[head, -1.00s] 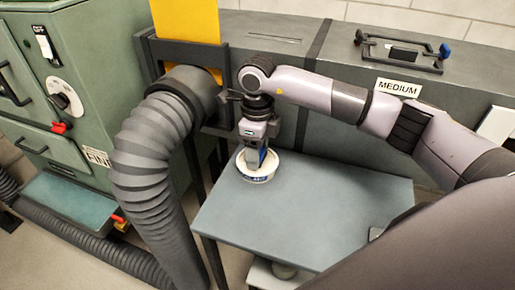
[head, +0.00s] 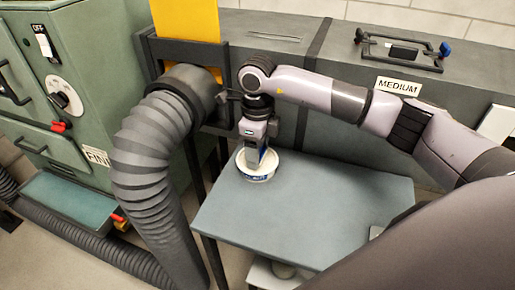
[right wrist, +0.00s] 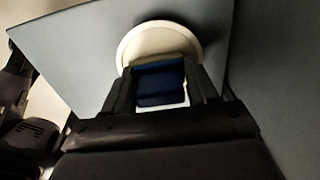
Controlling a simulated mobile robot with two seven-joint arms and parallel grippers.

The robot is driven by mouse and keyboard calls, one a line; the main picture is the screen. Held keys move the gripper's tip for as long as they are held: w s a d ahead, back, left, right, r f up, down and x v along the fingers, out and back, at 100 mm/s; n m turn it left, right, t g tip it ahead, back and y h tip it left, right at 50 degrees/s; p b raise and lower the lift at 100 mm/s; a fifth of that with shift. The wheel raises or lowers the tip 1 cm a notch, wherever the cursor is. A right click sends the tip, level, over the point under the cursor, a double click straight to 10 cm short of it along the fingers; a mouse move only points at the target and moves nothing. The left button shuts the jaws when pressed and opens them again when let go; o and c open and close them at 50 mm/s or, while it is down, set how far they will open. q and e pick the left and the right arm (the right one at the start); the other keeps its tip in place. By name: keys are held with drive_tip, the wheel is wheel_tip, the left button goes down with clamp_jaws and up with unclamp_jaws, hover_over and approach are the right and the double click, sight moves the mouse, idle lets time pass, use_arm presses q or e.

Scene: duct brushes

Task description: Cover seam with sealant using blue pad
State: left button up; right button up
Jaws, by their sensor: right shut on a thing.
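My right gripper (head: 256,160) points down over a white round tub (head: 242,171) with blue lettering, on the table's far left part. In the right wrist view, the gripper (right wrist: 162,88) is shut on a dark blue pad (right wrist: 161,82). The pad is at the tub's opening, and the tub's pale rim (right wrist: 150,30) shows behind it. I cannot tell whether the pad touches the sealant. A dark band (head: 319,45) crosses the grey duct; whether it is the seam is unclear. My left gripper is not in view.
The blue-grey table (head: 310,205) is mostly clear. A thick ribbed hose (head: 150,150) rises at its left. The grey duct (head: 350,75) runs behind, with a handled panel (head: 400,52) on top. A yellow plate (head: 187,20) and green cabinet (head: 75,60) stand left.

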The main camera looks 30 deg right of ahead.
drive_tip(key=shift+r+p, duration=2.5)
drive_tip(key=shift+r, duration=1)
